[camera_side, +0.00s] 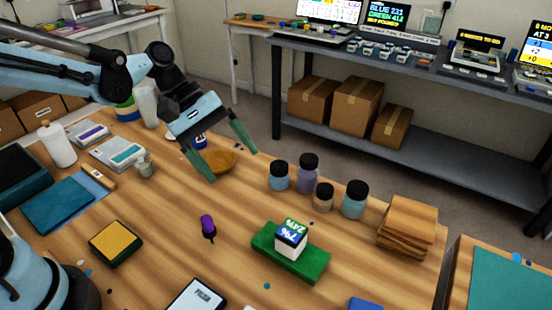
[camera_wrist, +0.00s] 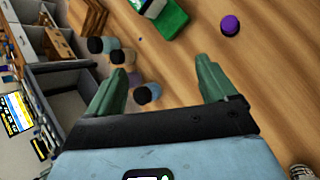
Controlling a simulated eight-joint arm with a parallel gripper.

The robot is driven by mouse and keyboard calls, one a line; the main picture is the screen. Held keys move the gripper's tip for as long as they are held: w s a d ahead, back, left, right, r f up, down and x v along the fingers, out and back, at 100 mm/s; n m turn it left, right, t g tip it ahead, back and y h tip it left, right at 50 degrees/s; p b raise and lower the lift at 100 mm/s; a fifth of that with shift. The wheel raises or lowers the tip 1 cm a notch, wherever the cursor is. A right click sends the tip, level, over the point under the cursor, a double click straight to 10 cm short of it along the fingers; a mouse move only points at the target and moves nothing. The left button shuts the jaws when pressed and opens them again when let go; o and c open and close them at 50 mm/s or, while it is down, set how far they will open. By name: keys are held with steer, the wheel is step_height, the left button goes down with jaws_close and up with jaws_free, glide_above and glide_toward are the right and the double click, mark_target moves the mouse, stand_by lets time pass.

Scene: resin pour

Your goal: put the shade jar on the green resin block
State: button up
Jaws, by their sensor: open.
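Several small jars with black lids stand in a cluster right of centre: a blue one (camera_side: 279,177), a purple one (camera_side: 308,175), a tan one (camera_side: 323,197) and a teal one (camera_side: 354,202). I cannot tell which is the shade jar. The green resin block (camera_side: 316,264) lies nearer the front, with a white cube (camera_side: 291,241) with a lit display on it. In the wrist view the block (camera_wrist: 172,20) is at the top. My gripper (camera_side: 233,165) is open and empty, left of the jars; its fingers also show in the wrist view (camera_wrist: 162,68).
An amber dish (camera_side: 222,160) lies near my fingertips in the side view. A purple-topped item (camera_side: 208,225) stands left of the block. A stack of wooden pieces (camera_side: 407,226) is right of the jars. Bare table lies between the jars and the block.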

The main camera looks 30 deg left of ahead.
steer(key=s+a+m+t+y, duration=0.6)
steer(key=a+m+y, duration=0.1)
steer(key=a+m, duration=0.2)
steer(key=shift+a+r+m+t+y, duration=0.3)
steer(key=shift+a+r+m, duration=0.1)
steer(key=shift+a, duration=0.5)
